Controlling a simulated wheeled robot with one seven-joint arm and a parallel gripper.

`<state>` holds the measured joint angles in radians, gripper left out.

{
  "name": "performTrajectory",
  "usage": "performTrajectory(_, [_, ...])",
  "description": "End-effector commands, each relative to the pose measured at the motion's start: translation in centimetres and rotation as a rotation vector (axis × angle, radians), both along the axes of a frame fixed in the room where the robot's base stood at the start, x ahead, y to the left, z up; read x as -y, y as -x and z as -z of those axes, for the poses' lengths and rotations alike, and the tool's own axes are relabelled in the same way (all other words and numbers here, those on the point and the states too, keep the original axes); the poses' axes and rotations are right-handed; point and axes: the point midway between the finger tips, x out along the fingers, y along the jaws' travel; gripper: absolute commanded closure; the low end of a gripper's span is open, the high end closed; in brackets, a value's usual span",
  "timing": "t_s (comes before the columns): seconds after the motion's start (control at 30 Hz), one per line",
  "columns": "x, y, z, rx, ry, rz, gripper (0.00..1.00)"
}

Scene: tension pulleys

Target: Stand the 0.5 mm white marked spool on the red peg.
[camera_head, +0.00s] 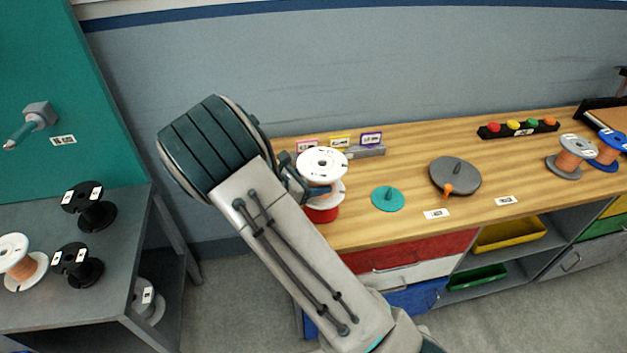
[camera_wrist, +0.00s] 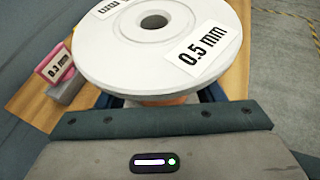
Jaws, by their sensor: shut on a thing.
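The white spool (camera_head: 322,163) with copper-coloured winding is at the left end of the wooden bench. In the wrist view its top flange (camera_wrist: 120,68) fills the upper middle, with a "0.5 mm" label and an open centre hole. My gripper (camera_head: 312,189) is shut on the spool's middle, between the flanges, and the spool looks about upright. A red round part (camera_head: 322,214) shows directly below the lower flange. The peg itself is hidden by the spool, and I cannot tell whether the spool touches the red part.
Behind the spool stand small label cards (camera_head: 340,142). To the right are a teal disc (camera_head: 388,199) with a peg and a grey disc (camera_head: 456,176). A grey spool (camera_head: 572,155) and a blue spool (camera_head: 611,147) stand far right. More spools (camera_head: 90,211) are on the left table.

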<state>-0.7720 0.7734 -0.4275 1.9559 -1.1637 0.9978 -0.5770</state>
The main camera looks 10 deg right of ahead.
Motion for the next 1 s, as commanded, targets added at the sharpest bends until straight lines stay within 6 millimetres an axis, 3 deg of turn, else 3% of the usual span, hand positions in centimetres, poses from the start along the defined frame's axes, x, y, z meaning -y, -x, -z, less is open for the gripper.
performTrajectory(1.0, [0.0, 0.0, 2.7, 0.002, 0.001, 0.001, 0.82])
